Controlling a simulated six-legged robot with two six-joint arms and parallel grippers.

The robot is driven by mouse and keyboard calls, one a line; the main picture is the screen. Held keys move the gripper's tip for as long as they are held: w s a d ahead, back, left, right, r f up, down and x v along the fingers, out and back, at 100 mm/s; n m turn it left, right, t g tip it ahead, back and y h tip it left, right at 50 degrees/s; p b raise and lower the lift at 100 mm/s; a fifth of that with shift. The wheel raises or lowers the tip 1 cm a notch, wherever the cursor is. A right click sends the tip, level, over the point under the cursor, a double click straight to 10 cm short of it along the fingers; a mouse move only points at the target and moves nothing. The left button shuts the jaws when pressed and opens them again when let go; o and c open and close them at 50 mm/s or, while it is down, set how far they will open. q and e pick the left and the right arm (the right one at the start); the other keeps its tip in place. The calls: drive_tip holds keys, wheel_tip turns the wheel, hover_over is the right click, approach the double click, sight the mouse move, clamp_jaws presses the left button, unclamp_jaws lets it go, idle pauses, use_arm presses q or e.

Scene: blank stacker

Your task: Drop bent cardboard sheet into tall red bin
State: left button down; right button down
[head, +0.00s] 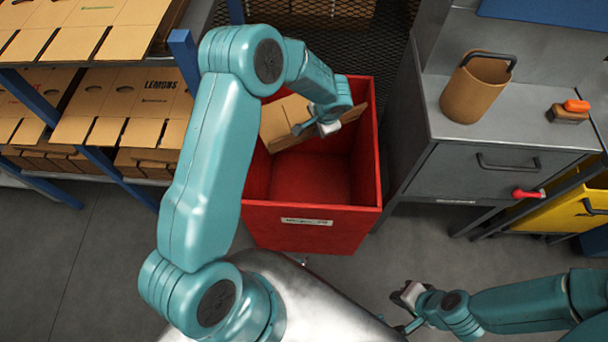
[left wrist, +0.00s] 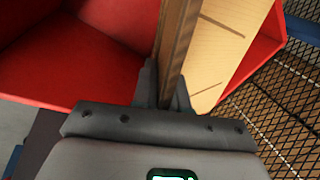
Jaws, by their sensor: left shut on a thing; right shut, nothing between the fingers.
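The tall red bin (head: 308,225) stands on the floor in the middle of the head view, its top open. My left gripper (head: 317,128) is over the bin's opening and shut on the bent cardboard sheet (head: 276,122). The tan sheet spans the back part of the opening, partly hidden behind my left arm. In the left wrist view the sheet (left wrist: 214,45) stands edge-on between the fingers, with the red bin wall (left wrist: 75,60) beside it. My right gripper (head: 404,309) is shut and empty, low at the lower right, away from the bin.
Shelves with flat cardboard blanks (head: 100,100) stand at the left on blue posts. A grey cabinet (head: 470,170) at the right carries a brown tub (head: 474,90) and an orange-topped item (head: 572,110). Black mesh (head: 330,45) stands behind the bin. A yellow bin (head: 570,208) is far right.

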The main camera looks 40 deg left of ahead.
use_arm(q)
drive_tip(key=c, duration=1.1)
unclamp_jaws()
drive_tip(key=v, duration=1.6)
drive_tip(key=shift+s, duration=0.15)
drive_tip(key=shift+d, duration=0.1)
